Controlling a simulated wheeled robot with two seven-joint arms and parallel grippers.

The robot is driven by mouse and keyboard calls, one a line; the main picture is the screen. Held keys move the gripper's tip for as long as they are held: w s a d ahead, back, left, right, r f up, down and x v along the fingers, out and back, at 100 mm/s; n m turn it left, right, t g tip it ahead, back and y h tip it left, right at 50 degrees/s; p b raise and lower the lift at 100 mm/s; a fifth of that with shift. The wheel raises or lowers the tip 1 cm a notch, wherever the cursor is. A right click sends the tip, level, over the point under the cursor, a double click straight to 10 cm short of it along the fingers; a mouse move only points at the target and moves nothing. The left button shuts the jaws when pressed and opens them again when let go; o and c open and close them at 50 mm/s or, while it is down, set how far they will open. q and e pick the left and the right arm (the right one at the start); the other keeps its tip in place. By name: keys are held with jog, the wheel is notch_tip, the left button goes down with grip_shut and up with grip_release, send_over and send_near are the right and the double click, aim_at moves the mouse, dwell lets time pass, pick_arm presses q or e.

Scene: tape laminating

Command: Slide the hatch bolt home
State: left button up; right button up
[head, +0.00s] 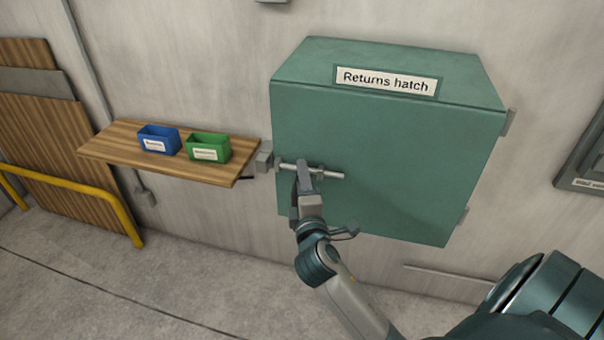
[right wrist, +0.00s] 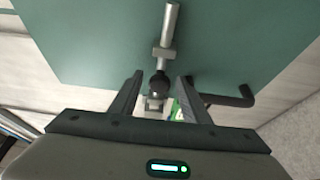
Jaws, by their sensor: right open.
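The green returns hatch (head: 400,165) is a box on the wall with a white label. The metal bolt (head: 332,175) lies horizontally across its lower left front. A grey keeper block (head: 264,160) sits just left of the hatch, near the bolt's left end; I cannot tell if the bolt enters it. My right gripper (head: 303,167) is at the bolt and hides part of it. In the right wrist view the gripper (right wrist: 160,80) is open, with the bolt's dark knob (right wrist: 159,84) between its fingers. The rod (right wrist: 170,25) runs upward through a guide (right wrist: 163,54). My left gripper is not in view.
A wooden shelf (head: 110,148) left of the hatch holds a blue bin (head: 160,143) and a green bin (head: 209,153). A yellow rail (head: 85,194) stands at far left. A dark bent bar (right wrist: 235,99) shows right of the fingers. The floor below is clear.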

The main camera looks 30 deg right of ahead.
jog(key=shift+w+d, duration=0.2)
jog(key=shift+w, duration=0.15)
grip_shut()
jog(key=w+a, duration=0.3)
jog(key=shift+c, duration=2)
grip_release()
jog(key=shift+w, duration=0.1)
jog(key=o, duration=0.4)
jog(key=shift+w, duration=0.1)
jog(key=shift+w+a, duration=0.1)
